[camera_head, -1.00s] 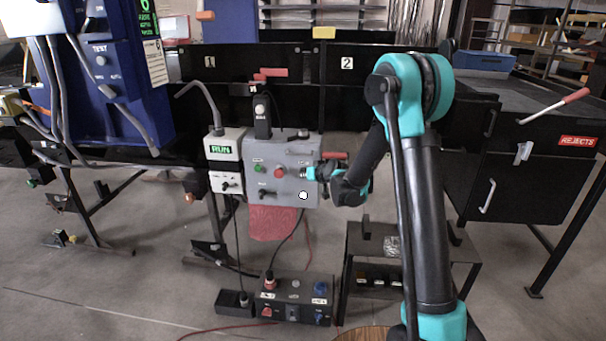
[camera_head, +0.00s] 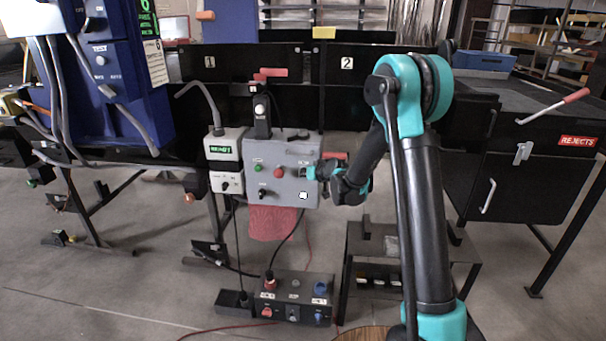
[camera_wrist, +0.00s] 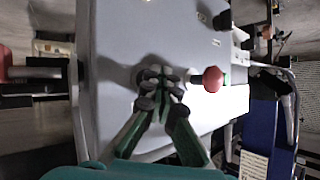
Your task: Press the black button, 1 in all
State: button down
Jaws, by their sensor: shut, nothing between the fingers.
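The grey control box (camera_head: 287,190) faces me, with a green button (camera_head: 257,168), a red button (camera_head: 279,173) and a black knob (camera_head: 263,190) on its face. My gripper (camera_head: 312,173) is at the right part of this face. In the wrist view my gripper (camera_wrist: 158,80) is shut and empty, its tips in front of a dark round part, seemingly the black button, mostly hidden behind them. I cannot tell for sure whether they touch. The red button (camera_wrist: 212,79) stands beside the fingertips, apart from them.
A small display unit (camera_head: 223,150) with green lettering stands left of the box. A low socket box (camera_head: 293,298) and cables lie on the floor below. A small black stand (camera_head: 378,240) is under my arm, and the rejects bin (camera_head: 540,185) is at right.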

jog(key=shift+s, duration=0.9)
jog(key=s, duration=0.5)
jog(key=shift+a, duration=0.15)
dwell(0.5)
jog(key=s+d+f+m+g+h, duration=0.2)
jog(key=s+d+g+h, duration=0.1)
jog(key=s+d, duration=1.1)
jog(key=s+d+f+m+g+h, duration=0.2)
jog(key=s+d+h, duration=0.2)
jog(key=s+d, duration=1)
jog(key=s, duration=0.8)
jog(key=shift+d+g, duration=0.3)
jog(key=shift+g, duration=0.1)
